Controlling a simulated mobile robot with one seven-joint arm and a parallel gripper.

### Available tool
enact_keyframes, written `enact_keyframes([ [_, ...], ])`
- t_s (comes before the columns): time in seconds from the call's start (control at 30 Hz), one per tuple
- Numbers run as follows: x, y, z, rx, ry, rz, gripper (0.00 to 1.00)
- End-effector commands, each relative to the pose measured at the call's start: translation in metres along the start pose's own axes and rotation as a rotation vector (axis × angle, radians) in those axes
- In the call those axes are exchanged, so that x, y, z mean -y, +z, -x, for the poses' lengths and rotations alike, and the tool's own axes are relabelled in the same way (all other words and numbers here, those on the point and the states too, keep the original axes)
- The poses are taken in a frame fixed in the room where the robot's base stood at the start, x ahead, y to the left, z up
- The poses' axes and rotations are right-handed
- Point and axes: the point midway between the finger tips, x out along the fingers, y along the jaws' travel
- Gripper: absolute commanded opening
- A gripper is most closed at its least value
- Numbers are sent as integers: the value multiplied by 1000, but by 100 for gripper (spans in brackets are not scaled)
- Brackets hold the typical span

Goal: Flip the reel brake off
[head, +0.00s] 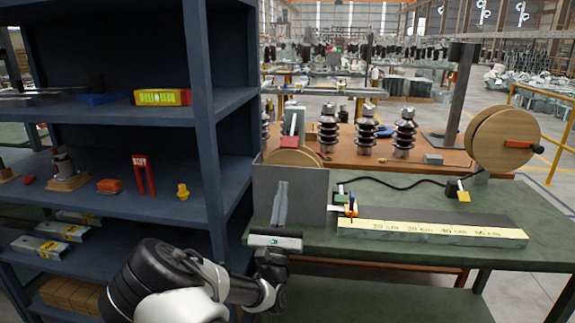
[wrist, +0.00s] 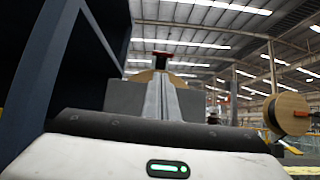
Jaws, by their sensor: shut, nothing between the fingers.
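A wooden reel (head: 292,157) stands partly hidden behind a grey upright panel (head: 262,190) at the bench's left end. I cannot tell which red part is the brake. My gripper (head: 282,184) is shut and empty, fingers pointing up before the grey panel; they also show in the wrist view (wrist: 164,76).
A dark blue shelf unit (head: 203,130) stands close on the left. A black cable (head: 395,184) crosses the bench. Dark insulators (head: 366,132) stand behind.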

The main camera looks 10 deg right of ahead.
Motion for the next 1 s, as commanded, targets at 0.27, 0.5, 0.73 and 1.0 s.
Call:
enact_keyframes([
  [0.27,1,0,-1,0,-3,0,0],
  [0.5,2,0,-28,2,-6,-2,0],
  [0.73,2,0,-70,1,-6,-2,0],
  [1.0,2,0,-98,-1,-5,-1,0],
])
